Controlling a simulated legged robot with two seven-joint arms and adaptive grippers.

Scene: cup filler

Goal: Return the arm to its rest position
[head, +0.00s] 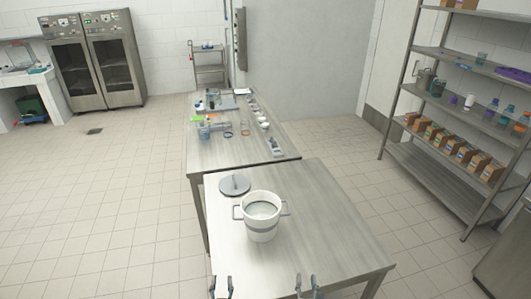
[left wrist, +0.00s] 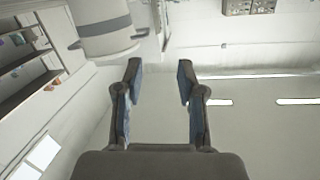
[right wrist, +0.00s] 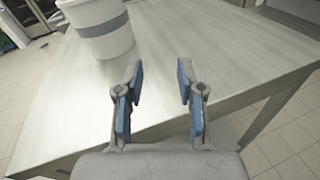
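A white pot (head: 262,232) with a grey band and two side handles stands upright on the near steel table (head: 325,225). A grey round lid (head: 235,185) lies on the table behind it, to the left. My left gripper (head: 221,287) is at the near edge in the head view, in front of the pot and to its left. My right gripper (head: 309,285) is in front and to the right. Both are open and empty, apart from the pot. The pot also shows in the left wrist view (left wrist: 104,28) and the right wrist view (right wrist: 98,28).
A second steel table (head: 225,152) beyond holds several small bowls, bottles and trays. A shelf rack (head: 455,115) with boxes and bottles stands at the right. Two steel cabinets (head: 95,70) stand at the back left. The near table's right side is clear.

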